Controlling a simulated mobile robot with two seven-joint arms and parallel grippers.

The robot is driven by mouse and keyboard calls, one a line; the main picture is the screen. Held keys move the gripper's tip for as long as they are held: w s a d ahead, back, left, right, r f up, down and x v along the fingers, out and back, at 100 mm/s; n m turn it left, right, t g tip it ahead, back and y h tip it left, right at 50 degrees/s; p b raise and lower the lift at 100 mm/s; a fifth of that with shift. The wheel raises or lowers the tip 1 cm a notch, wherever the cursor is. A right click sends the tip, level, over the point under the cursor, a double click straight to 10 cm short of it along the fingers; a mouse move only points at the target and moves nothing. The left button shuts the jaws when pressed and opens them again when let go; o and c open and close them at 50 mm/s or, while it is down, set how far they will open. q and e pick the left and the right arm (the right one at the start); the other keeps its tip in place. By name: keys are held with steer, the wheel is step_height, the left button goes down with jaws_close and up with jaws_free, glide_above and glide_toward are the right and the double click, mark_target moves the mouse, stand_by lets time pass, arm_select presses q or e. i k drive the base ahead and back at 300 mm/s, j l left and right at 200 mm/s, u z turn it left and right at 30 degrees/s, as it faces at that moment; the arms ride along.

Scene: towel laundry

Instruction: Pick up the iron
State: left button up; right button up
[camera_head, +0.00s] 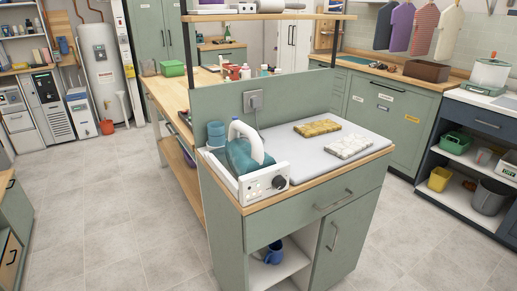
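The iron (240,152) has a teal body and a white handle. It sits on a white base station (264,184) with a black dial, at the left end of the ironing surface (296,160) on the green cabinet. The iron's underside is hidden by the station's front. Neither of my grippers shows in the head view, and nothing is touching the iron.
A yellow folded towel (317,128) and a white folded towel (347,146) lie right of the iron. A green panel (290,101) with an outlet stands behind it, and blue-green rolls (216,134) beside it. Open floor (110,215) lies left of the cabinet.

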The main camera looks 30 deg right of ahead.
mark_target(243, 157)
steer(key=i+j+z, duration=0.25)
steer(key=i+j, duration=0.45)
